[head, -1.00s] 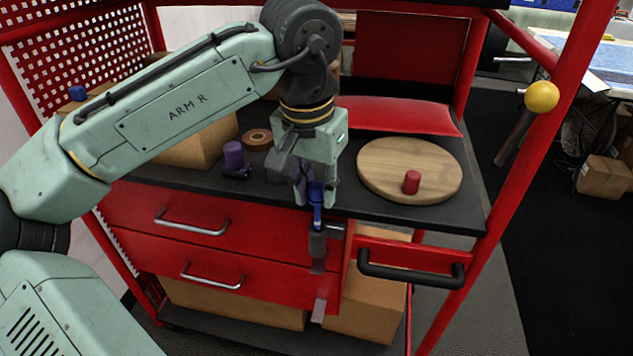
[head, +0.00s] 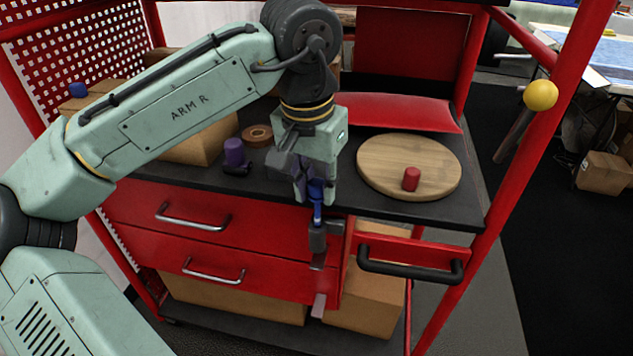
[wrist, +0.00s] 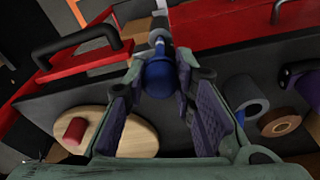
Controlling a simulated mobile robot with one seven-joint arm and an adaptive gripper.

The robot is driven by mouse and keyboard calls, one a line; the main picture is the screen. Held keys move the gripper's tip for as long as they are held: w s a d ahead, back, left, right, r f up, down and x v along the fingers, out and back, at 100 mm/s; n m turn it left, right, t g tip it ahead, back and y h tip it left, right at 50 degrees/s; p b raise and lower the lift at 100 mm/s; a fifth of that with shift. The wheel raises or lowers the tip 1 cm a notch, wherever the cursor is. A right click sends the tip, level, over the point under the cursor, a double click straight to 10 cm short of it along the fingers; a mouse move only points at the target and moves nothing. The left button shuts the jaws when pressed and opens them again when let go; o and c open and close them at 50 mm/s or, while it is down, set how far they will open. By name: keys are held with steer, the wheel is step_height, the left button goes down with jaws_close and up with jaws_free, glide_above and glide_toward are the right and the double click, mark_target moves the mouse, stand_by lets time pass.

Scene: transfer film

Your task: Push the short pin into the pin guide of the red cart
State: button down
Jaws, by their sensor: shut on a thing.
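My gripper (head: 316,190) points down at the front edge of the red cart (head: 330,285). It is shut on the blue head of a pin (head: 317,208), which also shows between the fingers in the wrist view (wrist: 159,78). The pin stands about upright. Its lower end meets the grey metal pin guide (head: 318,241) on the cart's front, also in the wrist view (wrist: 160,36). I cannot tell how deep the pin sits in the guide.
A round wooden board (head: 435,165) with a red cylinder (head: 411,179) lies to the right on the black top. A purple cylinder (head: 234,152) and a brown tape roll (head: 257,136) are to the left. A black handle (head: 410,270) juts out at lower right.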

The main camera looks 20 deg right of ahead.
steer(key=shift+f, duration=0.1)
steer(key=shift+f+b, duration=0.75)
steer(key=shift+f, duration=0.65)
steer(key=shift+r, duration=0.1)
